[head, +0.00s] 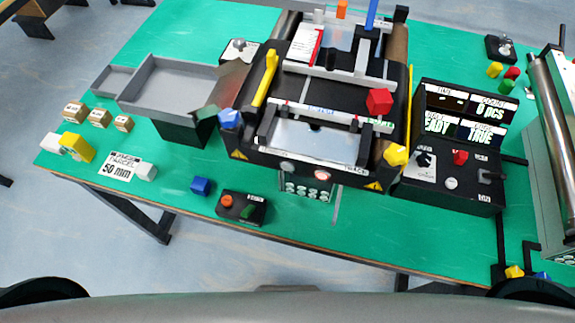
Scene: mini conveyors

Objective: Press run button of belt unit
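The belt unit (318,150) is a black mini conveyor with a pale belt in the middle of the green table, its yellow warning labels on the near side. The labels are too small to tell which is the run button. Neither of my grippers is in view.
A grey tray (158,82) and several small tan blocks (99,118) are at the left. Another roller conveyor (552,150) stands at the right edge. The table's near strip is mostly clear.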

